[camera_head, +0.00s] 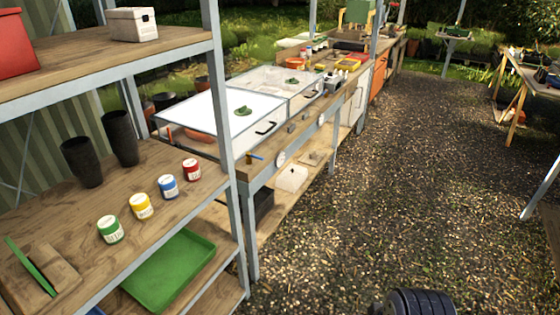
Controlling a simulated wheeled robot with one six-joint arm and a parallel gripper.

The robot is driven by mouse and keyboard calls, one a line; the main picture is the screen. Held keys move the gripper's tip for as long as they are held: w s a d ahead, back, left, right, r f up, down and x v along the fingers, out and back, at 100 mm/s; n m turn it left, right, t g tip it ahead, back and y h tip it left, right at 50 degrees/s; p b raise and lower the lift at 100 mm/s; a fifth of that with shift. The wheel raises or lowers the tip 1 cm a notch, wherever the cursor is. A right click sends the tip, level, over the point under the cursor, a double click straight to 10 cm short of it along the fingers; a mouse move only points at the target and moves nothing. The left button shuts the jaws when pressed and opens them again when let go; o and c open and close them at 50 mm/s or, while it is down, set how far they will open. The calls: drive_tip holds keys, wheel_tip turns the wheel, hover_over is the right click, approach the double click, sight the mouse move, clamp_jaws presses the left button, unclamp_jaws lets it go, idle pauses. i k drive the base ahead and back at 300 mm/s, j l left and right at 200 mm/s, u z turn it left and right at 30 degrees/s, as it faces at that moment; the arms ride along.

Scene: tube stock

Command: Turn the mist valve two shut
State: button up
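A small valve-like fitting with a blue lever (254,156) sits on the front rail at the near end of the wooden bench. A round white dial (280,158) is just right of it on the same rail. A second pale dial (321,118) is farther along. I cannot read any number, so I cannot tell which is mist valve two. The lever looks roughly level, but it is too small to tell whether the valve is open or shut. My gripper is not clearly in view; only a dark ribbed part, possibly mine, shows at the bottom edge.
A near-left shelf (120,230) holds four-coloured small pots, dark cups and a green tray (172,270); its post stands close to the lever. Two clear-lidded boxes (190,108) are on the bench. The gravel aisle (400,180) to the right is open.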

sight(248, 155)
drive_tip(key=i+u, duration=0.2)
drive_tip(key=i, duration=0.25)
drive_tip(key=i+u, duration=0.25)
drive_tip(key=i, duration=0.2)
drive_tip(key=i+l+u, duration=0.2)
drive_tip(key=i, duration=0.25)
drive_tip(key=i+l+u, duration=0.25)
drive_tip(key=i, duration=0.2)
drive_tip(key=j, duration=0.1)
